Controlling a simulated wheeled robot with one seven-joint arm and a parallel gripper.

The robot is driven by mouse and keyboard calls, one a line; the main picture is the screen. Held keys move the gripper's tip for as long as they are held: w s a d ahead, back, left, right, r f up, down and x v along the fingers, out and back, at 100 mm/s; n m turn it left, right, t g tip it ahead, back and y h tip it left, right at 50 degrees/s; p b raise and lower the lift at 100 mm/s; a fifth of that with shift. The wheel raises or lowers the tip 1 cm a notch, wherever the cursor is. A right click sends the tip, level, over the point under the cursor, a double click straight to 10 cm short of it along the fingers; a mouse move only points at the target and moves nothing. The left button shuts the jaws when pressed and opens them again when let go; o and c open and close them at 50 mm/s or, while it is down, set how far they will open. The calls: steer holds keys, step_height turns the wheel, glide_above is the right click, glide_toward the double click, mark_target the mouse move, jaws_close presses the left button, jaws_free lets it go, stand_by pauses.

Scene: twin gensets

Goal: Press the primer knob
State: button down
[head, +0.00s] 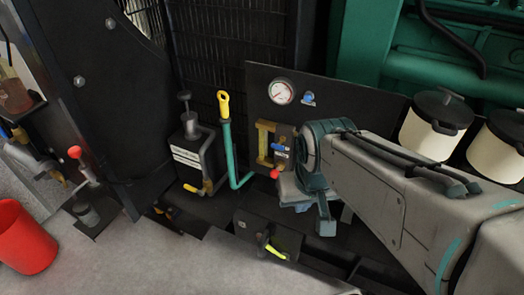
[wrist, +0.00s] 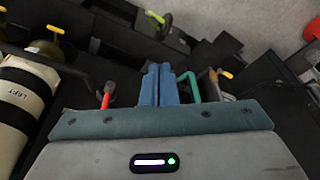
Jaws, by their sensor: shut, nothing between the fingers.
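A teal pipe handle with a yellow grip (head: 223,103) stands between the grey unit and my gripper. A gauge panel (head: 335,105) is behind. Cream canisters (head: 432,132) stand at right. A yellow-green lever (head: 275,252) is low in front. A red bucket (head: 25,237) sits on the floor.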

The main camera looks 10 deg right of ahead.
steer(key=shift+s, duration=0.15)
steer(key=shift+f, duration=0.1)
steer(key=w+d+f+n+g+h+b, duration=0.25)
steer(key=f+n+h, duration=0.25)
steer(key=f, duration=0.3)
steer(key=w+d+f+n+g+h+b, duration=0.1)
steer(key=d+f+n+h+b, duration=0.1)
steer(key=f+n+h+b, duration=0.45)
steer(key=w+a+f+n+t+b, duration=0.3)
steer(key=w+a+f+n+t, duration=0.9)
steer(key=n+t, duration=0.4)
steer(key=shift+w+a+n, duration=0.25)
steer(key=shift+a+n, duration=0.3)
steer(key=shift+n, duration=0.3)
steer(key=shift+w+d+f, duration=0.1)
